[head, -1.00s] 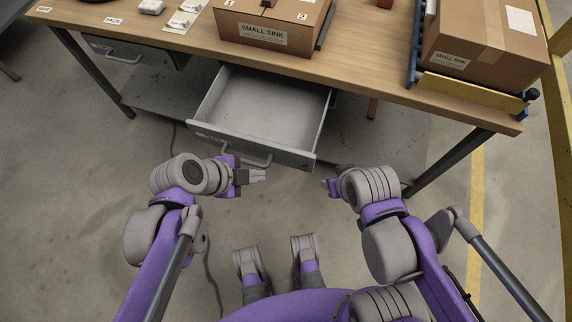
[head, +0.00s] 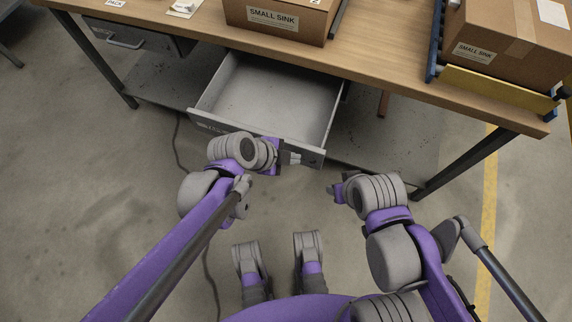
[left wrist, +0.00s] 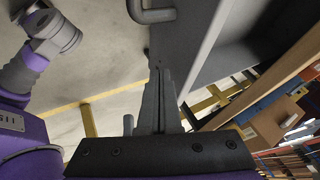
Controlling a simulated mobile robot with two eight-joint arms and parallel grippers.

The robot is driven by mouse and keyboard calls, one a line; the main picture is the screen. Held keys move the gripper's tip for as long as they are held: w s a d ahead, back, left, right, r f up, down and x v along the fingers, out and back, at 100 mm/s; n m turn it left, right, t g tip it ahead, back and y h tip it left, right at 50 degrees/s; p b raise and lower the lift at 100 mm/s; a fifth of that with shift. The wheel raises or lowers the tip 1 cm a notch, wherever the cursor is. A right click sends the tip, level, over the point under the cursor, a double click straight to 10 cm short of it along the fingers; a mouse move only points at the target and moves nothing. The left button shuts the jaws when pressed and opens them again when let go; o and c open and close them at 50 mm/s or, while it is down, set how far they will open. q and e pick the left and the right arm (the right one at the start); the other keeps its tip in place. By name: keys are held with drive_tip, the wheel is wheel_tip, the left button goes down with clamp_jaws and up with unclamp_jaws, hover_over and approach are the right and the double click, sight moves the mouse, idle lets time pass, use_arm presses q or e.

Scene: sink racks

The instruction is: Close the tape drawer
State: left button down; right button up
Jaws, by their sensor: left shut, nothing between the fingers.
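A grey drawer (head: 268,98) under the wooden workbench is pulled out and empty; its label is too small to read. Its front panel (head: 313,157) faces me, and its handle is mostly hidden behind my left arm in the head view. My left gripper (head: 294,158) is shut and empty at the drawer front, right of the middle. In the left wrist view the shut fingers (left wrist: 161,80) point along the grey front panel (left wrist: 184,40), with the handle (left wrist: 150,13) beyond; contact cannot be told. My right gripper (head: 334,188) hangs free right of the drawer, its fingers too small to judge.
A second drawer (head: 130,38) at the left is shut. The workbench (head: 380,45) above carries a small sink box (head: 275,20) and another box (head: 500,35) in a blue and yellow rack.

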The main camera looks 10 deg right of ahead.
use_arm(q)
drive_tip(key=shift+w+d, duration=0.15)
drive_tip(key=shift+w, duration=0.1)
drive_tip(key=w+d, duration=0.4)
drive_tip(key=w, duration=0.3)
drive_tip(key=w+d, duration=0.4)
drive_tip(key=w, duration=0.3)
drive_tip(key=w+d, duration=0.4)
drive_tip(key=w, duration=0.2)
drive_tip(key=shift+w+b, duration=0.35)
drive_tip(key=shift+w, duration=0.05)
drive_tip(key=shift+w+d, duration=0.25)
drive_tip(key=shift+w, duration=0.2)
drive_tip(key=shift+r, duration=0.15)
